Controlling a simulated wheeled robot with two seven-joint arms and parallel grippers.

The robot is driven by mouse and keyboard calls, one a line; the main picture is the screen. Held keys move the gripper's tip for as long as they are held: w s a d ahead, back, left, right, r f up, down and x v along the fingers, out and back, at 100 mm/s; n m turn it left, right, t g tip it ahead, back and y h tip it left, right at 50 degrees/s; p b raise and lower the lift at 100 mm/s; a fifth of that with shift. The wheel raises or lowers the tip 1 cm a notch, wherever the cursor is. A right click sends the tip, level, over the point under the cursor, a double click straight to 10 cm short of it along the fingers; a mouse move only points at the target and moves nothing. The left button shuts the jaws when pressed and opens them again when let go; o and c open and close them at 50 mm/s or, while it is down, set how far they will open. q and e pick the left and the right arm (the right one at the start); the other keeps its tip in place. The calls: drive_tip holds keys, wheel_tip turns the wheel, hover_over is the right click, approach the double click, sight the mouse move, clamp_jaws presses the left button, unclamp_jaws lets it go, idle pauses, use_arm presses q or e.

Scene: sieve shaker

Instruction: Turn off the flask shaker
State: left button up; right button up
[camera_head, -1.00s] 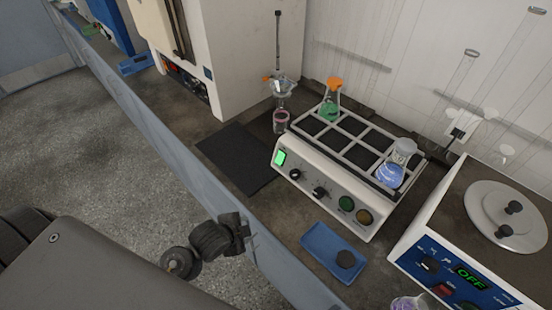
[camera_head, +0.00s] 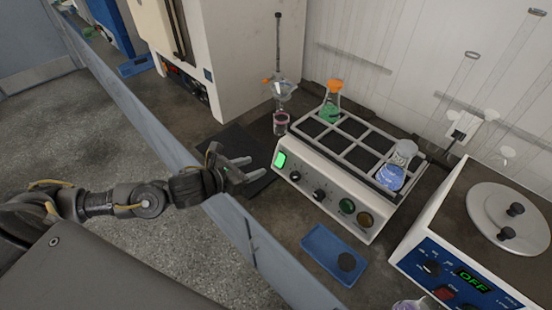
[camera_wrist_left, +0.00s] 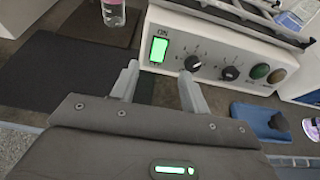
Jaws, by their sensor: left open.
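The flask shaker (camera_head: 322,198) is a white box on the bench with a rack on top. The rack holds a green-liquid flask (camera_head: 330,108) with an orange cap and a blue-liquid flask (camera_head: 392,172). Its front has a lit green switch (camera_head: 280,160), two black knobs, and a green and an amber button. In the left wrist view the lit switch (camera_wrist_left: 159,49) has "ON" above it. My left gripper (camera_head: 250,168) is open and empty, just left of the shaker front; in the wrist view its fingers (camera_wrist_left: 157,85) point toward the switch and left knob (camera_wrist_left: 193,63). My right gripper is not seen.
A blue tray (camera_head: 318,240) with a dark round item lies in front of the shaker. A black mat (camera_head: 222,140) lies left of it. A white machine with an "OFF" display (camera_head: 472,280) stands at right. The bench's raised front edge (camera_head: 265,250) runs below my arm.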

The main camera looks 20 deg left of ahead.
sight(281, 157)
use_arm(q)
drive_tip(key=p+x, duration=0.2)
drive_tip(key=x, duration=0.7)
drive_tip(key=shift+w+f+p, duration=0.1)
drive_tip(key=shift+w+p, duration=0.1)
drive_tip(key=shift+p, duration=0.15)
drive_tip(key=shift+x, duration=0.75)
drive_tip(key=shift+s+f, duration=0.1)
drive_tip(key=shift+c, duration=0.3)
